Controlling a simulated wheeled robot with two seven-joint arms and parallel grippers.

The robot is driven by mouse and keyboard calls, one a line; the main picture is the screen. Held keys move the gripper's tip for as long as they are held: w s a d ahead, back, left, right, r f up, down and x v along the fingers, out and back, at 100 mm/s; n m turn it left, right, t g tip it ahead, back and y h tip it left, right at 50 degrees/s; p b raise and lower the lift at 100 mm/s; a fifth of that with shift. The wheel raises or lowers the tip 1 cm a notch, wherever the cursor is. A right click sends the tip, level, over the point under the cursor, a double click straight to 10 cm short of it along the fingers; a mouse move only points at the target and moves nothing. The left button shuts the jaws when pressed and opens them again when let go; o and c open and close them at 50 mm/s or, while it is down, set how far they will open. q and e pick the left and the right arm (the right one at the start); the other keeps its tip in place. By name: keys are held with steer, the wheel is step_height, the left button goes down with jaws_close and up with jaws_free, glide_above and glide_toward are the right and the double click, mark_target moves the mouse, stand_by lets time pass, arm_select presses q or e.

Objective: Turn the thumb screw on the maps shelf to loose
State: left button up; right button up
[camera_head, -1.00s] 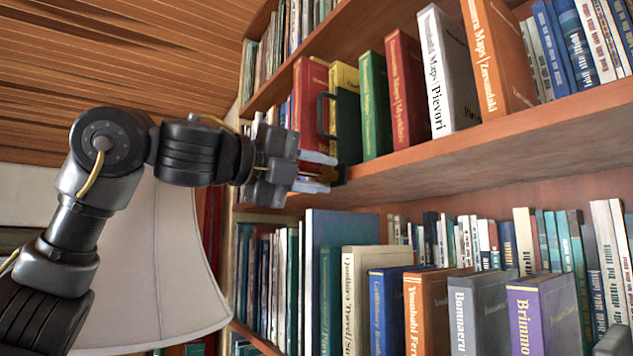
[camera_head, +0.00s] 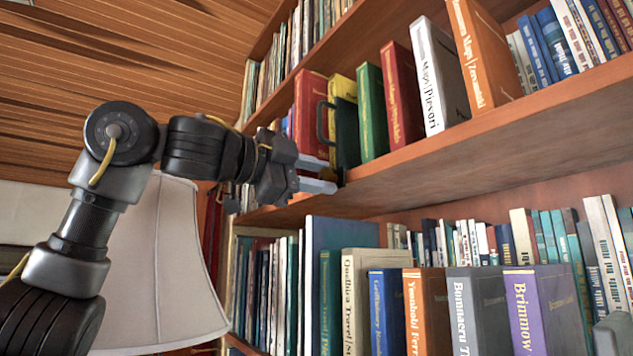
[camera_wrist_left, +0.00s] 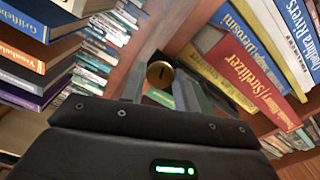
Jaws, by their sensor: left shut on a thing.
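The thumb screw (camera_wrist_left: 160,73) is a round brass knob with a dark slot, seen in the left wrist view between my finger pads. My left gripper (camera_head: 328,174) is at the front edge of the maps shelf (camera_head: 440,160), with its fingers pointing right. It also shows in the left wrist view (camera_wrist_left: 160,85), shut on the screw. In the head view the screw is hidden by the fingers. Whether the screw is tight or loose cannot be told from these frames. My right gripper is not in view.
Map books, including a green one (camera_head: 371,110) and a white one (camera_head: 438,75), stand on the shelf above my gripper. A dark looped handle (camera_head: 321,122) is close above the fingers. Books fill the shelf below. A lampshade (camera_head: 160,260) stands behind my left arm.

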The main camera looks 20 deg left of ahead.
arm_select(q)
steer(key=shift+n, duration=0.6)
steer(key=o, duration=1)
steer(key=shift+c, duration=0.2)
steer(key=b+v, duration=0.4)
steer(key=v, duration=0.6)
steer(key=shift+s+a, duration=0.25)
steer(key=shift+s, duration=0.05)
